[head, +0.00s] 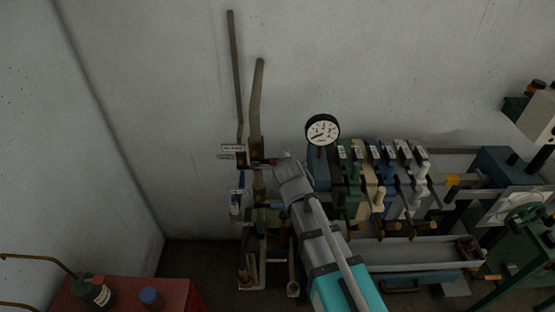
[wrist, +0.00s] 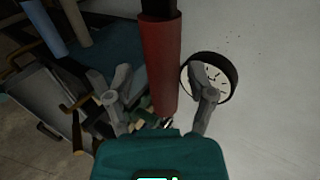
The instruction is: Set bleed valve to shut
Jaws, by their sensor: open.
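A red cylindrical handle (wrist: 163,62) runs from the top of the wrist view down between the fingers of my gripper (wrist: 161,103). My gripper is open, one finger on each side of the handle, and I see gaps on both sides. In the head view a small bit of red handle (head: 262,162) shows at the tip of my arm, by the brown pipe and a small white label (head: 233,148) too small to read surely. It appears to be the bleed valve's lever. The valve body and the fingertips are largely hidden in the head view by my wrist.
A round pressure gauge (head: 322,130) stands close right of my wrist and shows behind one finger in the wrist view (wrist: 209,78). A row of coloured valve levers (head: 378,175) is further right. A blue-handled valve (head: 236,205) is below left. A red cabinet (head: 180,292) stands lower left.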

